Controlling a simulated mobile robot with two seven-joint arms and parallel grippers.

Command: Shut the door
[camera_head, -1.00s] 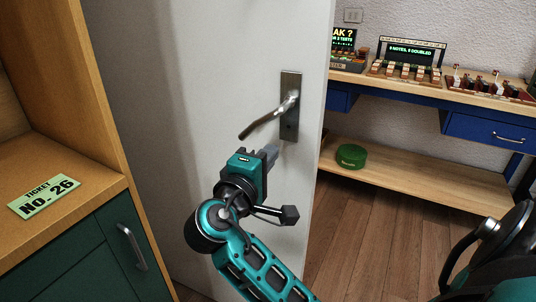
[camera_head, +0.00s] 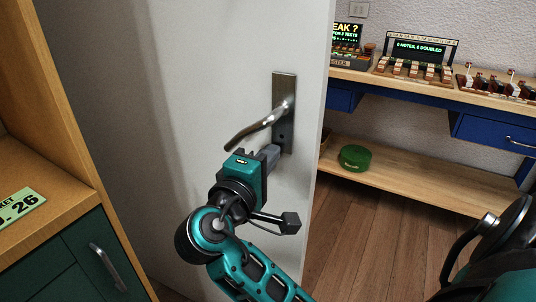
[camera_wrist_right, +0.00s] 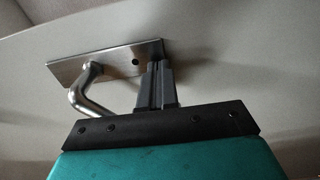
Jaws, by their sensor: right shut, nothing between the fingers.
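The white door (camera_head: 200,70) stands open at an angle, with its free edge to the right and the room visible beyond it. Its metal lever handle (camera_head: 258,128) sits on an upright plate (camera_head: 284,90) near that edge. My right gripper (camera_head: 272,153) is shut and empty, with its fingertips at the door face by the lower part of the plate, under the lever. In the right wrist view the shut fingers (camera_wrist_right: 157,68) overlap the plate's edge beside the lever (camera_wrist_right: 88,90); whether they touch is unclear. My left gripper is not in view.
A wooden cabinet (camera_head: 65,125) with a green door (camera_head: 75,262) and a ticket card (camera_head: 17,206) stands at the left. Beyond the door, a blue-drawered desk (camera_head: 485,130) carries small machines; a green round tin (camera_head: 355,158) sits on its lower shelf. Wooden floor (camera_head: 370,225) shows below.

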